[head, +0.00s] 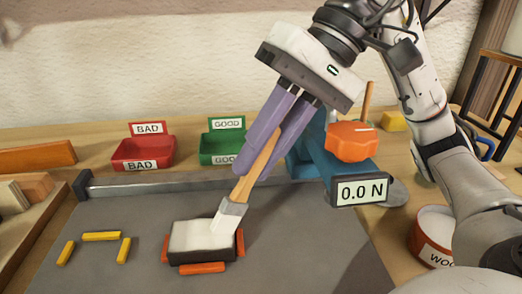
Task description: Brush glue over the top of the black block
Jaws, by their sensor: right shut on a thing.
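The black block (202,257) lies on the grey board (120,207), with orange pieces against its sides. Its top is covered with a white layer (195,236), and its dark front side shows below. My right gripper (264,152) is shut on the wooden handle of a brush (233,205). The brush tilts down to the left, and its pale bristles are at the right part of the block's top, seemingly touching it. My left gripper is not in view.
Yellow strips (101,236) lie on the board, left of the block. A red BAD bin (143,153) and a green GOOD bin (222,145) stand behind. A labelled tub (432,236) stands right.

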